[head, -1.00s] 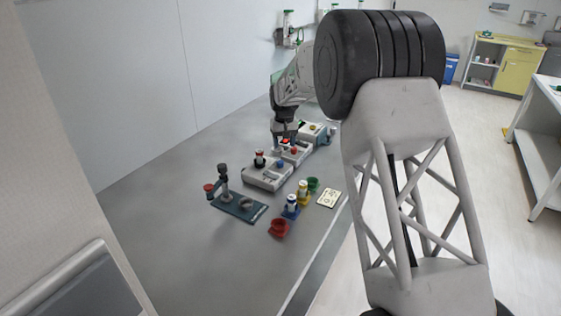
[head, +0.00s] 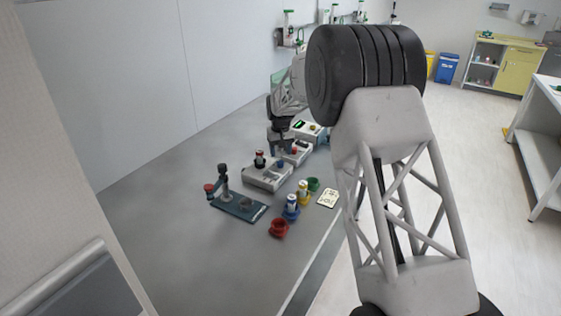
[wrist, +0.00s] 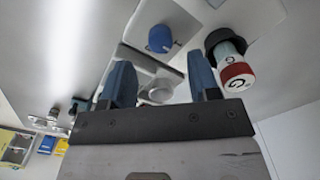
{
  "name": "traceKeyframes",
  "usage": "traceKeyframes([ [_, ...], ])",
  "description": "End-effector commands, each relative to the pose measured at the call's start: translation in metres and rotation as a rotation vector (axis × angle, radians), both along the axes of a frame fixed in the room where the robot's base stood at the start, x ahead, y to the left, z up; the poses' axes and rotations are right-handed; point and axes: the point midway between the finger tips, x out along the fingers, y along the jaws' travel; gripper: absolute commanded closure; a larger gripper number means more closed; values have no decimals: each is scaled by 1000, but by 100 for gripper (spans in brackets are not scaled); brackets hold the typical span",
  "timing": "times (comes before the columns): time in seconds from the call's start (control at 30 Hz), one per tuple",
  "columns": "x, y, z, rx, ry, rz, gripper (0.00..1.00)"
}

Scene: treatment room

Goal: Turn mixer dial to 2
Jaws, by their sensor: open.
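A pale device (head: 262,180) on the bench carries a blue dial (head: 280,163) and a dark holder with a red-capped vial (head: 260,156). In the wrist view the blue dial (wrist: 160,38) and the vial (wrist: 232,66) show near the top. A second pale device (head: 303,155) behind it has a red knob (head: 294,150). I cannot tell for sure which device is the mixer, and no dial numbers are readable. My gripper (wrist: 160,65) is open and empty, apart from the blue dial. In the head view its dark body (head: 280,132) is above the second device's left side.
A third device (head: 308,130) with a green display stands farther back. In front are a dark stand (head: 240,206), a red cup (head: 279,228), blue and yellow bottles (head: 291,204), a green cup (head: 313,184) and a card (head: 328,198). The bench's left side is clear.

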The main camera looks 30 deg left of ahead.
Motion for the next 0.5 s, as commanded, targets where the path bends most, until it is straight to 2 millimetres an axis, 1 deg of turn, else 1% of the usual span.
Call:
traceKeyframes([
  [0.03, 0, 0, -7, -1, 1, 0, 44],
  [0.2, 0, 0, -28, -1, 1, 0, 44],
  [0.33, 0, 0, -39, -1, 1, 0, 44],
  [0.5, 0, 0, -47, 0, 0, 0, 44],
])
